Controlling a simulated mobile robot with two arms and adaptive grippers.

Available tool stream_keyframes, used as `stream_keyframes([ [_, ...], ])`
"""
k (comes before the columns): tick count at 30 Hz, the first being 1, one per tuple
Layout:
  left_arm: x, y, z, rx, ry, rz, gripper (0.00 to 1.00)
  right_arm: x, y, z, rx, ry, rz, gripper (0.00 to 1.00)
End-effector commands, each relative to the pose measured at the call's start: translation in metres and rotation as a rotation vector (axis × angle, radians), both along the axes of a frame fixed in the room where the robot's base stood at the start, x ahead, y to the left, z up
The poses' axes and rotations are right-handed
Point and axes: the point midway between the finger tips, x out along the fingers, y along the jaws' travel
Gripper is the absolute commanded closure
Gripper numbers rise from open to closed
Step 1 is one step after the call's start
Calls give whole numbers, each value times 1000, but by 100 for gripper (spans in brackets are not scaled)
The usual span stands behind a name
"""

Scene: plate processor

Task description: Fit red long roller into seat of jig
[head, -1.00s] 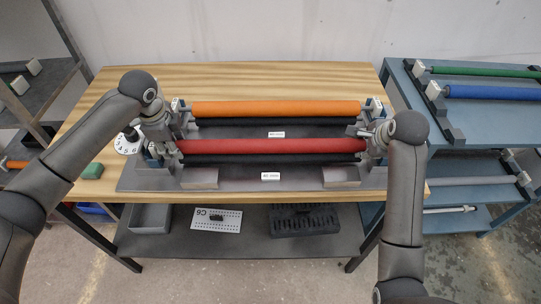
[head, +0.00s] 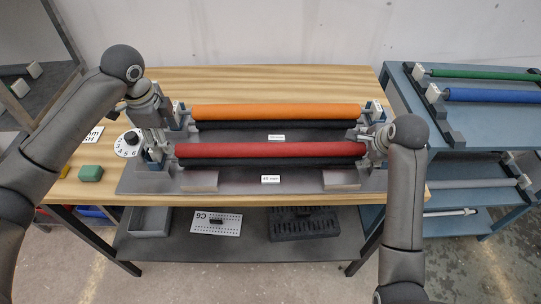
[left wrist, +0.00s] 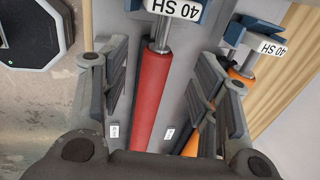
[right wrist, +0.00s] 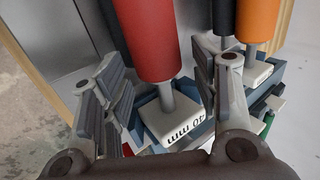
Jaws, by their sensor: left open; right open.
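The red long roller (head: 265,149) lies level across the front of the jig (head: 235,180), above a black roller (head: 230,160). Its shaft ends are at end blocks; exact seating is hard to tell. My left gripper (head: 156,153) is open at the roller's left end. In the left wrist view the red roller (left wrist: 151,95) and its shaft show between the spread fingers (left wrist: 155,85), clear of both. My right gripper (head: 370,152) is open at the right end. In the right wrist view the red roller (right wrist: 148,38) ends in a shaft at a white block (right wrist: 172,122), between the open fingers (right wrist: 155,90).
An orange roller (head: 275,111) lies behind the red one. A blue rack (head: 465,125) with green and blue rollers stands to the right.

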Motion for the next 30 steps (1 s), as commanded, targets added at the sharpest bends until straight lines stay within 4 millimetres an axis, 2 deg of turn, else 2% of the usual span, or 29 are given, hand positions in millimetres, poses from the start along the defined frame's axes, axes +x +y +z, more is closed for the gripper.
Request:
stream_keyframes([
  [1, -1, 0, 12, 0, -5, 0, 44, 0, 0, 0, 0, 0, 0, 44],
  [6, -6, 0, 37, 0, -3, 1, 44, 0, 0, 0, 0, 0, 0, 44],
  [14, -10, 0, 49, 0, 0, 1, 44, -4, 0, 8, 0, -4, 0, 44],
  [30, -9, 0, 48, 0, 0, 1, 44, -58, -1, 89, 1, -5, -1, 44],
])
